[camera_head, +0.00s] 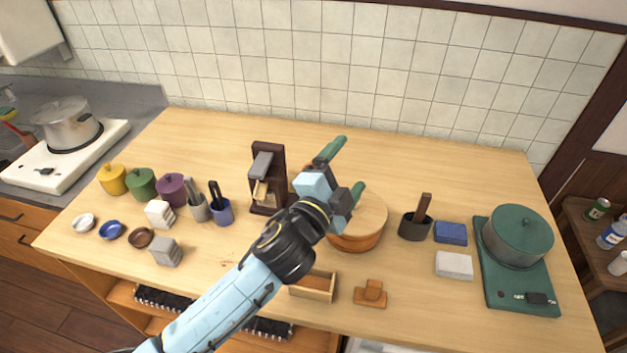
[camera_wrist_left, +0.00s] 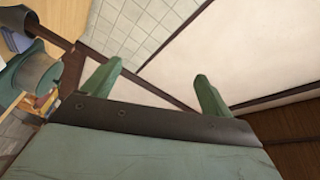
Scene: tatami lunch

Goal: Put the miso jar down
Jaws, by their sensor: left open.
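Three lidded jars stand on the left part of the wooden counter: yellow (camera_head: 112,179), green (camera_head: 142,183) and purple (camera_head: 173,190). I cannot tell which of them is the miso jar. My left gripper (camera_head: 346,169) is raised above the middle of the counter, well to the right of the jars, near a round wooden tub (camera_head: 357,240). Its two green fingers are apart. In the left wrist view the gripper (camera_wrist_left: 156,88) is open, with only wall between the fingers. My right gripper is not in view.
A dark brown stand (camera_head: 268,180) is just left of the gripper. A blue cup (camera_head: 222,212) and small dishes are farther left. A dark holder (camera_head: 415,226), a blue block (camera_head: 450,232) and a green pot (camera_head: 517,236) are right. The back right of the counter is clear.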

